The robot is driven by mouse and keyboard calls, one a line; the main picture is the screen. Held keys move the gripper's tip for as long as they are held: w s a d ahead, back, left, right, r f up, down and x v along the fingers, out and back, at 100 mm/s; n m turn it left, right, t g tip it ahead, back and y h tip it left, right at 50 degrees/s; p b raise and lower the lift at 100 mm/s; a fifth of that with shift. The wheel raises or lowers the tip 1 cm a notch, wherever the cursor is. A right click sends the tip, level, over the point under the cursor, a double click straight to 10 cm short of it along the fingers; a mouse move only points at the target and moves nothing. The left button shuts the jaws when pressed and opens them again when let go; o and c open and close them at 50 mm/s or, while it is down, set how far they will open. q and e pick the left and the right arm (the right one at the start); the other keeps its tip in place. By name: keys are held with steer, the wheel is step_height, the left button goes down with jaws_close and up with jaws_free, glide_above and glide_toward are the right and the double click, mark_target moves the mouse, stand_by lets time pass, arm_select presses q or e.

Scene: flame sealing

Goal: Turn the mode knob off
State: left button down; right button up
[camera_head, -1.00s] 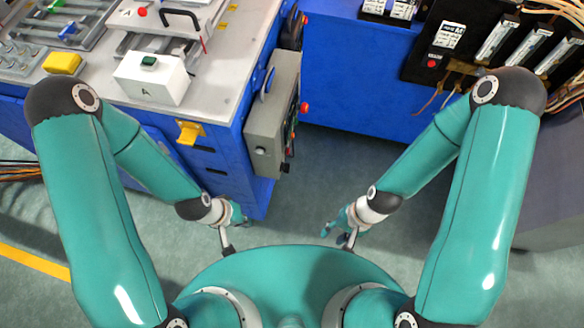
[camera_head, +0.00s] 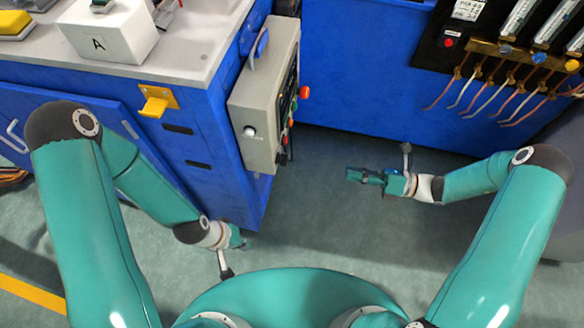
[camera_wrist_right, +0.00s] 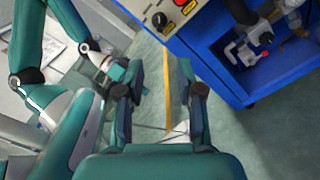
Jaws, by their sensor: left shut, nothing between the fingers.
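The mode knob appears to be the round black knob (camera_wrist_right: 159,20) on the grey control panel in the right wrist view, at the top of the picture. In the head view the grey control box (camera_head: 252,98) hangs on the blue bench's side, its controls seen edge-on, so the knob's setting cannot be read. My right gripper (camera_head: 352,175) points left, apart from the box and right of it. In the right wrist view its fingers (camera_wrist_right: 163,92) are spread with nothing between them. My left gripper (camera_head: 242,243) is low in front of the bench, shut and empty.
A red button (camera_head: 304,92) sticks out from the box's right side. A yellow bracket (camera_head: 157,102) juts from the bench front. A white box marked A (camera_head: 112,32) stands on the bench. Cables hang from the dark panel (camera_head: 440,70) at right. Open floor lies between the benches.

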mark_target(283, 160)
steer(key=p+x, duration=0.1)
steer(key=x, duration=1.5)
steer(key=shift+a, duration=0.3)
jaws_close()
